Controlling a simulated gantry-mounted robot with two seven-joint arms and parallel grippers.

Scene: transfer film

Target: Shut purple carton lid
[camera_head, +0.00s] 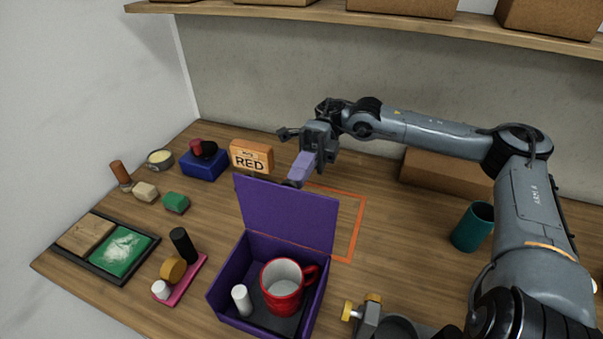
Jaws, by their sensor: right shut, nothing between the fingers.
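The purple carton (217,291) stands open at the front middle of the table. Its lid (287,214) stands up along the far edge, roughly upright. Inside the carton are a red mug (283,289) with a white interior and a small white cylinder (241,300). My right gripper (294,180) reaches in from the right and points down just behind the lid's top edge. It is shut and empty; I cannot tell whether it touches the lid. My left gripper is not in view.
Left of the carton is a pink tray (190,280) with small items. A teal cup (473,227) stands at right, and an orange block marked RED (251,156) behind. A grey part with yellow knobs (362,309) is right of the carton. A shelf (300,14) runs overhead.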

